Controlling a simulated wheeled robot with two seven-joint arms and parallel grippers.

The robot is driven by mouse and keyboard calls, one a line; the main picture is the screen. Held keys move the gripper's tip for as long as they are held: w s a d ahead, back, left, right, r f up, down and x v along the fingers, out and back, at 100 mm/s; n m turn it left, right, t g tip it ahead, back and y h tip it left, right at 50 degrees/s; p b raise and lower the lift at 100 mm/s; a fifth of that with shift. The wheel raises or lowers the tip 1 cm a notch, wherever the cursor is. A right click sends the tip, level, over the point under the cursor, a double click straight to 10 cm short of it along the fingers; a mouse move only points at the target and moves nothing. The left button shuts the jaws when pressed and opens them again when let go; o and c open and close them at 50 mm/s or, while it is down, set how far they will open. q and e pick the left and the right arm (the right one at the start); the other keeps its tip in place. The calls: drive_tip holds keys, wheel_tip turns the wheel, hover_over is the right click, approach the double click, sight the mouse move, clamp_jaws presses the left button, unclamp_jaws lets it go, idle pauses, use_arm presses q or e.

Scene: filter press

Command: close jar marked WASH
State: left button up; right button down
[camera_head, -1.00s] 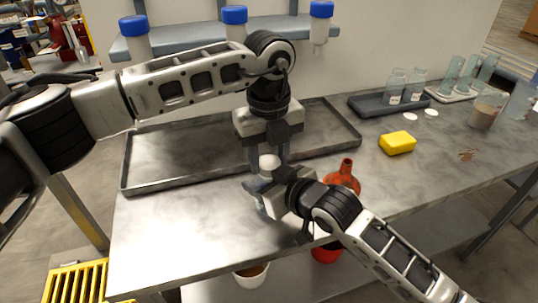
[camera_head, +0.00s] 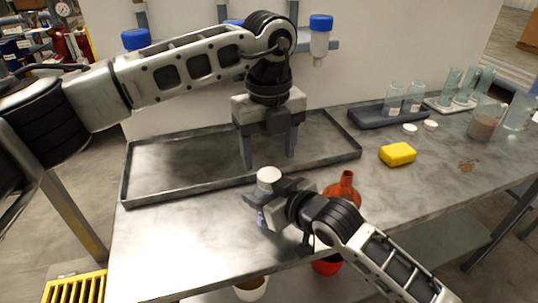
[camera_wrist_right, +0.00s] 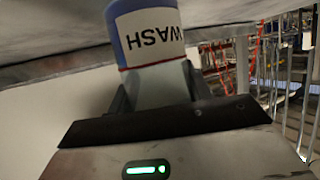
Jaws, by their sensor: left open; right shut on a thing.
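The jar marked WASH (camera_wrist_right: 148,38) shows its label upside down in the right wrist view, between my right gripper's fingers. In the head view its white top (camera_head: 268,175), which looks like a lid, shows above my right gripper (camera_head: 266,203). That gripper is shut on the jar's body, near the front of the bench, and hides most of it. I cannot tell how tightly the lid sits. My left gripper (camera_head: 268,152) is open and empty, fingers pointing down, above and just behind the jar's top, apart from it.
A grey tray (camera_head: 155,196) lies behind the jar. A yellow sponge (camera_head: 397,154), two white discs (camera_head: 410,129) and glass jars (camera_head: 395,97) in a dark tray are to the right. The bench's front left (camera_head: 170,245) is clear.

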sight(269, 174)
use_arm(q)
drive_tip(key=shift+c, duration=0.4)
use_arm(e)
drive_tip(key=shift+f, duration=0.1)
use_arm(q)
wheel_tip(269, 174, up, 4)
drive_tip(key=shift+f+m, duration=0.2)
drive_tip(key=shift+m, duration=0.4)
drive_tip(key=shift+f, duration=0.1)
drive_tip(key=shift+f, duration=3.95)
drive_tip(key=c, duration=1)
drive_tip(key=o, duration=1.1)
